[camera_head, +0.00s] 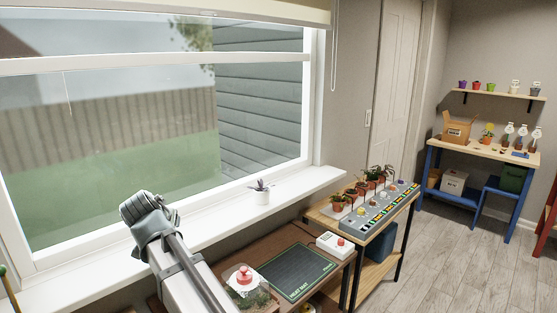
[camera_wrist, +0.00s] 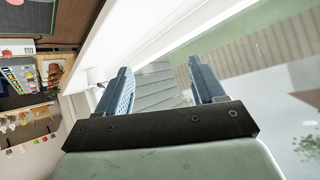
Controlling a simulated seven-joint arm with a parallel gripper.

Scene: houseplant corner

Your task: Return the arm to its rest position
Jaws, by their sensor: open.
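My arm rises from the bottom of the head view, in front of the window and its sill. Its grey end is raised at the left of centre; the fingers cannot be made out there. In the wrist view my gripper (camera_wrist: 158,65) has its two blue fingers well apart, with nothing between them. Beyond them are the window (camera_wrist: 255,60) and grey siding outside. My gripper touches nothing that I can see.
Below are a dark mat (camera_head: 297,270), a red-knobbed glass cover (camera_head: 243,276) and a white red-button box (camera_head: 335,245). Several pots line the bench at right. A blue-legged table (camera_head: 470,150) stands farther back. The floor (camera_head: 450,260) is clear.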

